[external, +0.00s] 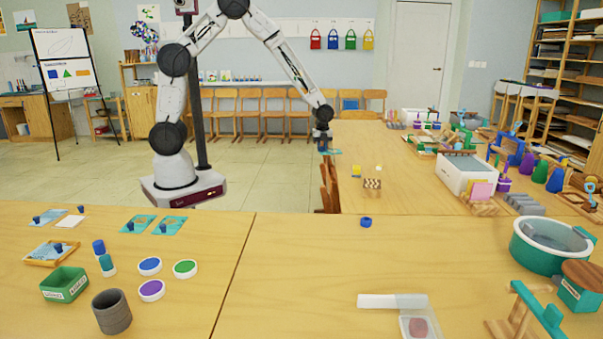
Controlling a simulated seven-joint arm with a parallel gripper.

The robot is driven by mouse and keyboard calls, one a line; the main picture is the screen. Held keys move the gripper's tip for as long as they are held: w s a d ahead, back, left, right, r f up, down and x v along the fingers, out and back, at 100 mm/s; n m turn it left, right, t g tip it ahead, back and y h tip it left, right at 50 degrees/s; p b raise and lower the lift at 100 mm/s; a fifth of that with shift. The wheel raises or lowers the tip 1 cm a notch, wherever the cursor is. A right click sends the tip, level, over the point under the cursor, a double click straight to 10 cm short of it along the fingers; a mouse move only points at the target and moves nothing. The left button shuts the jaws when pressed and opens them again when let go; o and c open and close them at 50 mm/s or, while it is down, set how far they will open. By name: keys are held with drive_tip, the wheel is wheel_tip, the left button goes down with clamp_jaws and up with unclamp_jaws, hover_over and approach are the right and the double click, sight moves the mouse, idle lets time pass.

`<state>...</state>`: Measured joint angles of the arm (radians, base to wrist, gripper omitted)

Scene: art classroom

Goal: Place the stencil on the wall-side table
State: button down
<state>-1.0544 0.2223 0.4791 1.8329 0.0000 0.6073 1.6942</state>
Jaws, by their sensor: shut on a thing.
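My gripper (323,146) is at the end of the arm in the external view, above the near-left edge of the far table (345,133). It points down and is shut on a small flat teal piece, seemingly the stencil (333,152). The piece appears raised above the floor beside the table edge; its exact height and shape are too small to tell. The far table runs back toward the wall.
The far table's left part is mostly bare, with small yellow blocks (356,171) and a checkered block (372,184). A white bin (465,174) and several toys crowd its right side. Paint pots, a green box (65,284) and a grey cup (111,312) stand on the near table.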

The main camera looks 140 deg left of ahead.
drive_tip(key=w+d+n, duration=0.3)
drive_tip(key=w+d, duration=0.3)
drive_tip(key=d, duration=0.6)
drive_tip(key=w+d+n, duration=0.2)
drive_tip(key=w+d, duration=0.4)
drive_tip(key=d, duration=0.7)
drive_tip(key=w+d+n, duration=0.3)
drive_tip(key=w+d, duration=0.2)
drive_tip(key=d, duration=0.7)
drive_tip(key=s+d+n, duration=0.1)
drive_tip(key=d, duration=0.8)
drive_tip(key=s+d+n, duration=0.2)
drive_tip(key=d, duration=0.7)
drive_tip(key=s+d+n, duration=0.1)
drive_tip(key=d+n, duration=0.1)
drive_tip(key=d, duration=0.7)
drive_tip(key=shift+s+r, duration=0.3)
drive_tip(key=s+d+n, duration=0.1)
drive_tip(key=d, duration=0.1)
drive_tip(key=s+d+n, duration=0.1)
drive_tip(key=s+d, duration=0.1)
drive_tip(key=d, duration=0.1)
drive_tip(key=s+d, duration=0.2)
drive_tip(key=d, duration=0.1)
drive_tip(key=shift+s+f+n, duration=0.1)
drive_tip(key=shift+s+n, duration=0.1)
drive_tip(key=shift+n, duration=0.2)
drive_tip(key=shift+s+d+n, duration=0.3)
drive_tip(key=shift+s+d, duration=0.35)
drive_tip(key=shift+d, duration=0.1)
